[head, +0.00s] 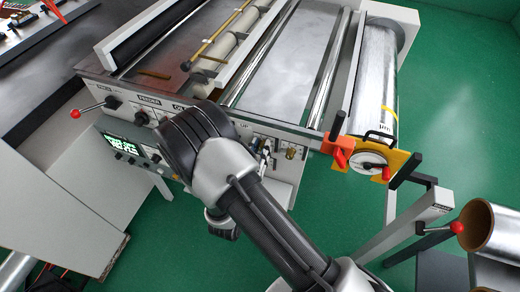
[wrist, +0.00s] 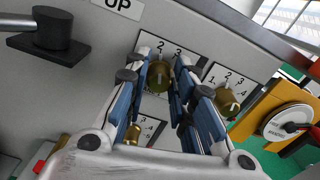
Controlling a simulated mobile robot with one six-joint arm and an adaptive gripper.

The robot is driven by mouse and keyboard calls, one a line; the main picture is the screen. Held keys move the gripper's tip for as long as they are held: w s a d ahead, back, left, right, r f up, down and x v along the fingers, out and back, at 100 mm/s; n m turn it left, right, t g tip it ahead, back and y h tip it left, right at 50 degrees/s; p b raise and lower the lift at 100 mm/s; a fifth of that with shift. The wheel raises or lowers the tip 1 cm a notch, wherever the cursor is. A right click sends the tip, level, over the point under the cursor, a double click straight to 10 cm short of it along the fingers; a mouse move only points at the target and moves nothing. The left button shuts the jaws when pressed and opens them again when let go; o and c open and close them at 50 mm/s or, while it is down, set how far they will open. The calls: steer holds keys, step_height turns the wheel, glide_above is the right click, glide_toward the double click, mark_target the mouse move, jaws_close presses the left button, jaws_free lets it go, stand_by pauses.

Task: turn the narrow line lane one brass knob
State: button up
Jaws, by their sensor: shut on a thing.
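In the wrist view several brass knobs sit on number-marked plates on the pale panel. My gripper (wrist: 161,82) is shut on the upper-left brass knob (wrist: 158,76), one blue-padded finger on each side of it. A second brass knob (wrist: 228,103) is to the right, outside the right finger. A third brass knob (wrist: 132,134) is lower, partly hidden by the left finger. I cannot read a lane name on any plate. In the head view my gripper (head: 266,150) is at the machine's front panel, and a brass knob (head: 291,153) shows just right of it.
A black lever hub (wrist: 52,30) stands on the panel left of my gripper, by the "UP" label. An orange clamp (head: 338,146) and a yellow plate with a white dial (head: 368,163) stick out at right beside the foil roll (head: 376,85). Green floor lies below.

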jaws_close()
steer(key=shift+m, duration=0.4)
steer(key=shift+s+d+f+m+b, duration=0.1)
steer(key=shift+m+b, duration=2.8)
steer(key=shift+m, duration=0.8)
steer(key=shift+d+f+m+b, duration=0.1)
steer(key=shift+m+b, duration=2.8)
steer(key=shift+m, duration=0.8)
steer(key=shift+r, duration=0.1)
steer(key=o, duration=0.8)
jaws_free()
